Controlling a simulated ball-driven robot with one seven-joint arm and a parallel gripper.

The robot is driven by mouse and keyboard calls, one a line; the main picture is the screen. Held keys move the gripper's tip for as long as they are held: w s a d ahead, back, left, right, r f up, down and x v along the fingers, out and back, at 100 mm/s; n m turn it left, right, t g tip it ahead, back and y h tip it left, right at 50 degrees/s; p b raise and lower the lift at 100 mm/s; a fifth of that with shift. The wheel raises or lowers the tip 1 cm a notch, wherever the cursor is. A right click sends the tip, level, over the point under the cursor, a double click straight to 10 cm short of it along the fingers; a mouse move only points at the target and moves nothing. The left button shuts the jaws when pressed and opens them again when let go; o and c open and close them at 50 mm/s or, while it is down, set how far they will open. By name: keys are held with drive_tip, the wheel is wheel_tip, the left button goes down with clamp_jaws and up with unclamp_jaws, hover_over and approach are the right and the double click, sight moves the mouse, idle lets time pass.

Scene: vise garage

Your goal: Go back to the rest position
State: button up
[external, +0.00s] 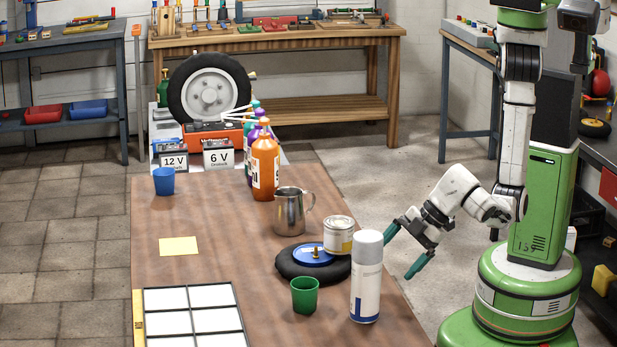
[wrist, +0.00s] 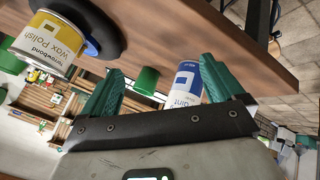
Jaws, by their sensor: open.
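My gripper (external: 404,248) is open and empty at the right edge of the table, with its teal fingers spread. In the wrist view, my gripper (wrist: 160,95) has a wide gap between its fingers, and nothing is held there. A white and blue spray can (external: 367,278) stands upright near the table's right edge, left of my gripper. It also shows between the fingers in the wrist view (wrist: 187,82), apparently beyond them. A wax polish tin (external: 339,236) stands on or beside a black round pad with a blue centre (external: 313,257); I cannot tell which.
The wooden table (external: 215,225) also holds a green cup (external: 305,295), a metal jug (external: 290,212), an orange bottle (external: 265,167), a blue cup (external: 164,181), a yellow note (external: 178,246) and a white-celled tray (external: 239,318). Floor (external: 385,190) behind my arm is clear.

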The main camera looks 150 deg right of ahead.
drive_tip(key=s+a+f+g+y+p, duration=0.1)
drive_tip(key=s+f, duration=0.3)
drive_tip(key=s, duration=0.9)
drive_tip(key=s+a+f+g+y+p, duration=0.1)
drive_tip(key=s+f+y, duration=0.3)
drive_tip(key=s, duration=1)
drive_tip(key=shift+a+f+n+g, duration=0.2)
drive_tip(key=shift+f+n+g, duration=0.25)
drive_tip(key=shift+g, duration=0.45)
